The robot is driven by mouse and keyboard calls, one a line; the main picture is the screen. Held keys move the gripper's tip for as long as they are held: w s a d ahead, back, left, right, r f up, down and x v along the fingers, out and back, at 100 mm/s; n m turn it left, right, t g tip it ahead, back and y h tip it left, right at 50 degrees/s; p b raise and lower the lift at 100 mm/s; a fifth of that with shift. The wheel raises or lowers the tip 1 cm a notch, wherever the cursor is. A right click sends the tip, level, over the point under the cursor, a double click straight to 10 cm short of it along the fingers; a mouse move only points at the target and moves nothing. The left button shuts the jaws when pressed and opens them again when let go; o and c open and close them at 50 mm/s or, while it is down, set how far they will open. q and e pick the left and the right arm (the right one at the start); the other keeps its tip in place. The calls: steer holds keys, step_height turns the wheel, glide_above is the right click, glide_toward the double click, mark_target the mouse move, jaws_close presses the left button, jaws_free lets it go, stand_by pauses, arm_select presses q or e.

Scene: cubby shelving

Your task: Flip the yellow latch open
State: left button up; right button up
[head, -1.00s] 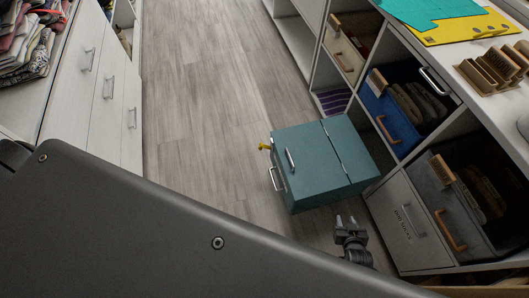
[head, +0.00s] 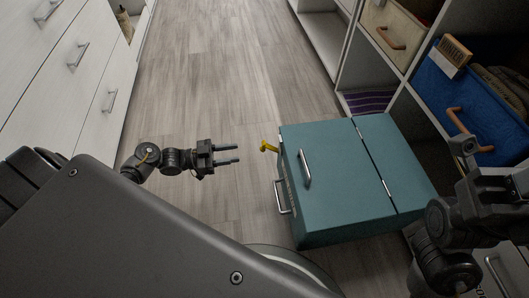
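The yellow latch (head: 268,146) sticks out from the left side of a teal box (head: 338,170) near its upper left corner. The box stands on the floor and has silver handles on its top and left side. My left gripper (head: 228,154) is left of the latch, its two fingers apart and pointing right at it, with a gap between. It is open and empty.
Cubby shelving with a blue bin (head: 470,100) and a beige bin (head: 392,32) stands close on the right. White drawers (head: 75,60) line the left.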

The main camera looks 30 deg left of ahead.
mark_target(263, 149)
arm_select(q)
steer(key=b+x, duration=0.2)
steer(key=x, duration=0.9)
steer(key=shift+b, duration=0.4)
jaws_close()
